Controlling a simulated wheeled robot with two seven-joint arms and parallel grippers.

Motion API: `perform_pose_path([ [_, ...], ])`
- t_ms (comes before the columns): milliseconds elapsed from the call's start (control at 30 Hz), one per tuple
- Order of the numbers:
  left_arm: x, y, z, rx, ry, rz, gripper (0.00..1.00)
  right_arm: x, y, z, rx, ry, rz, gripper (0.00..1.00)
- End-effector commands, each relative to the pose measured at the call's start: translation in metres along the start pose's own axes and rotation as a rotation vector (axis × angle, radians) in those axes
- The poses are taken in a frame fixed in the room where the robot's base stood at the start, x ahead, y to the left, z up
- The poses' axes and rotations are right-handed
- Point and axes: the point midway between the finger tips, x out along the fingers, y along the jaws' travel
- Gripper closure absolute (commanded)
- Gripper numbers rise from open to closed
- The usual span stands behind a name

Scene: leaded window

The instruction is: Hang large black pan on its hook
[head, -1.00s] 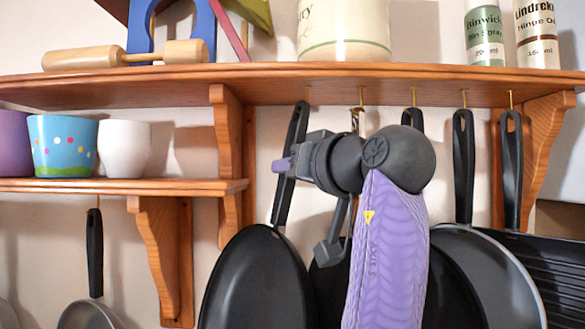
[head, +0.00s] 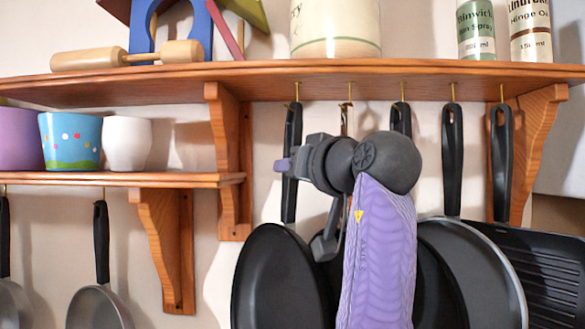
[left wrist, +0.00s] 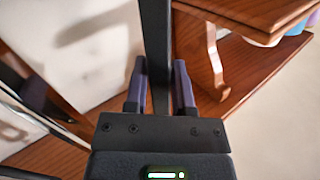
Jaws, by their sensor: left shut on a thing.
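The large black pan (head: 275,285) is upright, its handle pointing up, below the upper shelf at the left end of the hook row. My left gripper (head: 287,165) is shut on the handle about midway up. In the left wrist view the dark handle (left wrist: 156,50) runs between the two purple-grey fingers (left wrist: 159,88). The handle's top end is right at a brass hook (head: 297,91) under the shelf. I cannot tell whether the hook passes through the handle's hole. My left forearm covers part of the pans behind. My right gripper is not in view.
Other pans hang close on the right, including a grey-rimmed pan (head: 480,270) and a ridged black pan (head: 545,270). A wooden bracket (head: 230,160) stands close on the left. Cups sit on the lower shelf (head: 170,180); a rolling pin (head: 125,54) and bottles stand on the upper shelf (head: 400,75).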

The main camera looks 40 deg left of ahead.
Motion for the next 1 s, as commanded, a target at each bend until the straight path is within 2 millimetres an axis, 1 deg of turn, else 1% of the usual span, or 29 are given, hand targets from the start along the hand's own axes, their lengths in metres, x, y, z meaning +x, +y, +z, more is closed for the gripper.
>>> perform_pose_path([
  [200, 0.0, 0.0013, 0.0008, 0.005, -0.001, 0.003, 1.0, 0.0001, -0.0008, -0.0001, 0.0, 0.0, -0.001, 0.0],
  [233, 0.0, 0.0013, 0.0008, 0.004, -0.002, 0.003, 0.63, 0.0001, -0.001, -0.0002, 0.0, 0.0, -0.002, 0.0],
  [400, 0.0, 0.0009, 0.0007, 0.003, -0.002, 0.002, 0.28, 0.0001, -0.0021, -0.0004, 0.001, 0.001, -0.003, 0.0],
  [567, 0.0001, 0.0005, 0.0005, 0.002, -0.001, 0.001, 0.28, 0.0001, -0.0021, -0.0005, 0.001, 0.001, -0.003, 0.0],
  [667, 0.0003, 0.0008, 0.0012, 0.002, -0.004, 0.001, 0.09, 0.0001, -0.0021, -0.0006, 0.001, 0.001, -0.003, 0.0],
  [700, 0.0003, 0.0008, 0.0011, 0.002, -0.004, 0.001, 0.0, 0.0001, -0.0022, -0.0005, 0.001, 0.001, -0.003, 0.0],
  [1000, 0.0002, 0.0004, 0.0006, 0.001, -0.002, 0.001, 0.0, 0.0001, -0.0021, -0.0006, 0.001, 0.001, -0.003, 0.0],
])
